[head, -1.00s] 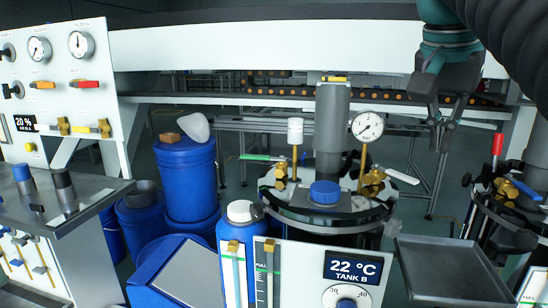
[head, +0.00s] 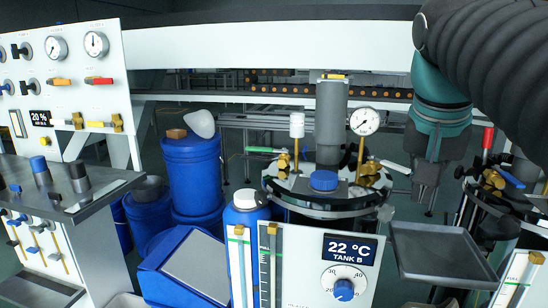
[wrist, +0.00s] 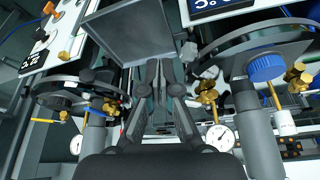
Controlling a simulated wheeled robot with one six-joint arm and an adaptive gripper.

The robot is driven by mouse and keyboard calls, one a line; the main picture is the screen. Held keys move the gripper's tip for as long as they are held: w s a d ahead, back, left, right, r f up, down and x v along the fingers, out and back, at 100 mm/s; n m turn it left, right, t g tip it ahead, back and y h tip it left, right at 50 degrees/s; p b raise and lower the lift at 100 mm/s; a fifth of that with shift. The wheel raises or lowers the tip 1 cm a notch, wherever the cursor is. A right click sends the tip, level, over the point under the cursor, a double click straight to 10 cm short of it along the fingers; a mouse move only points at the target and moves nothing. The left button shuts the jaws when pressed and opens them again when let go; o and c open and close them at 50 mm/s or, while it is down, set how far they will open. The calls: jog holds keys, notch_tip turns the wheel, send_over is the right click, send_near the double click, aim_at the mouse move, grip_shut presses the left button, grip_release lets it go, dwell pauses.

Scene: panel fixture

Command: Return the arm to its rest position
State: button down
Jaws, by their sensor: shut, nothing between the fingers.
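My gripper (head: 427,184) hangs from my arm at the right of the head view, pointing down, to the right of the tank B pressure gauge (head: 365,121) and above and behind the grey tray (head: 440,252). In the wrist view my gripper (wrist: 159,66) has its fingers together in the middle, with nothing between them. The tray also shows ahead of the fingertips in the wrist view (wrist: 128,32). My gripper appears apart from the things around it.
Tank B's lid with its blue cap (head: 323,180) stands left of my gripper. A second tank with a red-handled valve (head: 488,139) is close on the right. A gauge panel (head: 65,75) and blue drums (head: 190,170) are further left.

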jog(key=s+a+f+n, duration=0.2)
jog(key=f, duration=0.6)
jog(key=s+a+f+n+t+y, duration=0.1)
jog(key=s+a+f+n, duration=0.1)
jog(key=f, duration=0.6)
jog(key=s+a+f+n+t+y, duration=0.1)
jog(key=s+a+f+n, duration=0.1)
jog(key=f, duration=0.6)
jog(key=shift+s+f, duration=0.3)
jog(key=shift+s, duration=0.6)
